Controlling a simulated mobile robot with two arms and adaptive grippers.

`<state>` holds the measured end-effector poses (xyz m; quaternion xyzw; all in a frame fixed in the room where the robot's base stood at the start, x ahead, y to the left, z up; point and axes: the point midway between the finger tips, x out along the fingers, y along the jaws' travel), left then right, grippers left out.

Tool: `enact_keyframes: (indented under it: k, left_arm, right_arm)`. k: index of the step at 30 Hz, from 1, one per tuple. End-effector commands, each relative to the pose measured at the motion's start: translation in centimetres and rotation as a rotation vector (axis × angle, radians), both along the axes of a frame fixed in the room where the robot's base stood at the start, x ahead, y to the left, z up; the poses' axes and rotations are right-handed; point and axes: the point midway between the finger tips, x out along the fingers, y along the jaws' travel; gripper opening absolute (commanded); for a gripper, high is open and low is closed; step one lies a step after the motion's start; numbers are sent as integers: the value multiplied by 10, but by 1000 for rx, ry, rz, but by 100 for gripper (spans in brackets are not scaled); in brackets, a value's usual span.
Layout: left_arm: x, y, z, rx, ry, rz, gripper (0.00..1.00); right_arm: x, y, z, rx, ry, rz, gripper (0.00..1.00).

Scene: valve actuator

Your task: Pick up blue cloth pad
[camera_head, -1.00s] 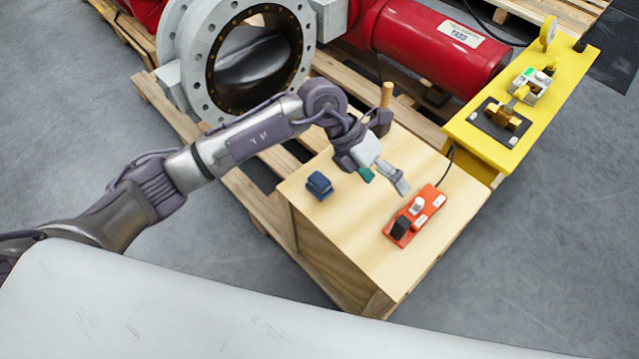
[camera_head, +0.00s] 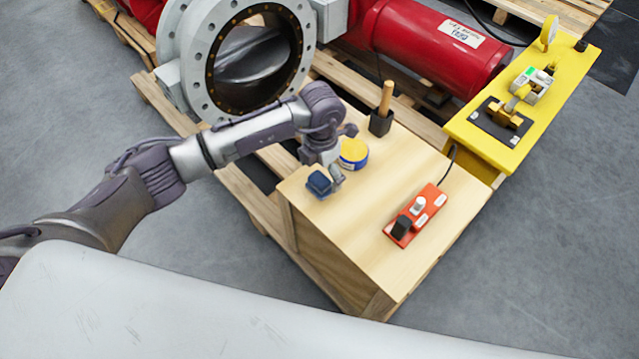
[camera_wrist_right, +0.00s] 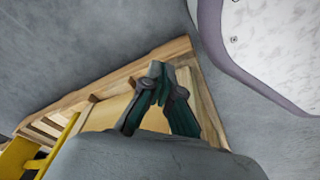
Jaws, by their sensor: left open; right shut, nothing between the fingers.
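The blue cloth pad (camera_head: 319,184) is a small dark blue folded block on the left side of the wooden box top in the head view. My left gripper (camera_head: 331,180) is right above and beside the pad, pointing down, with a finger at the pad's right side. It is open; whether it touches the pad I cannot tell. My right gripper (camera_wrist_right: 158,80) shows in the right wrist view, shut and empty, with wooden boards and grey floor beyond it. It is out of the head view.
A yellow-and-blue round tin (camera_head: 353,154) stands close right of my left gripper. A dark holder with a wooden handle (camera_head: 386,98) stands behind it. A red control box (camera_head: 415,215) lies at the right. A yellow bench (camera_head: 540,105) and a large flanged valve (camera_head: 200,75) stand behind.

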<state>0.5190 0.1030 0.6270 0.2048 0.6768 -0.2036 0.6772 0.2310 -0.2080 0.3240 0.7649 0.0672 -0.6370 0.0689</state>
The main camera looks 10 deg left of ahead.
Motion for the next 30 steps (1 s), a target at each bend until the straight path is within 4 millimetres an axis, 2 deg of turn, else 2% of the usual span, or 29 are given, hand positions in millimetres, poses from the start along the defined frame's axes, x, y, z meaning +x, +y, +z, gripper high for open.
enact_keyframes:
  k: [3, 7, 11, 17, 20, 27, 29, 30]
  left_arm:
    - [-1, 3, -21, 0, 5, 3, 96]
    - [0, 3, -39, -1, 4, 2, 96]
    - [1, 3, -46, -2, 0, 0, 96]
    - [1, 3, -46, -2, 0, 0, 96]
    - [1, 3, -46, -2, 0, 0, 82]
    - [1, 3, -46, -2, 1, 1, 42]
    - [1, 3, -46, -2, 1, 1, 32]
    - [1, 3, -46, -2, 0, 1, 31]
  right_arm:
    - [2, 0, 2, -1, 2, -1, 0]
    - [8, 1, 9, 1, -6, -2, 0]
    - [14, 2, 16, 2, -17, -3, 0]
    - [14, 2, 16, 2, -16, -3, 0]
    - [13, 1, 15, 1, -12, -3, 0]
    - [11, 1, 15, 1, -10, -3, 0]
    - [11, 1, 15, 1, -10, -3, 0]
    - [11, 1, 14, 1, -10, -3, 0]
